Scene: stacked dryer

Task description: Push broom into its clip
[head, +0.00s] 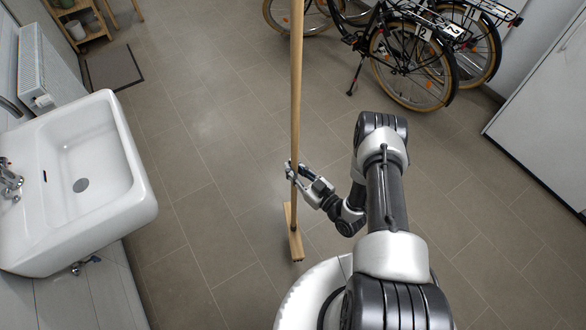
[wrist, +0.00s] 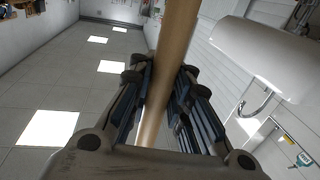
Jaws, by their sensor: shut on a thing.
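The broom (head: 296,90) stands nearly upright in the head view, with a long light wooden handle and a wooden head (head: 293,232) low near the floor. I cannot tell whether the head touches the floor. My gripper (head: 293,175) is shut around the lower part of the handle. In the wrist view the handle (wrist: 172,60) runs between the two fingers of my gripper (wrist: 160,85), slightly tilted. The clip cannot be made out in either view.
A white sink (head: 75,185) juts from the left wall, also in the wrist view (wrist: 265,55). Bicycles (head: 410,55) stand at the back right. A white cabinet (head: 545,110) is at the right, a mat (head: 113,67) and shelf (head: 75,22) at the back left. The middle floor is clear.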

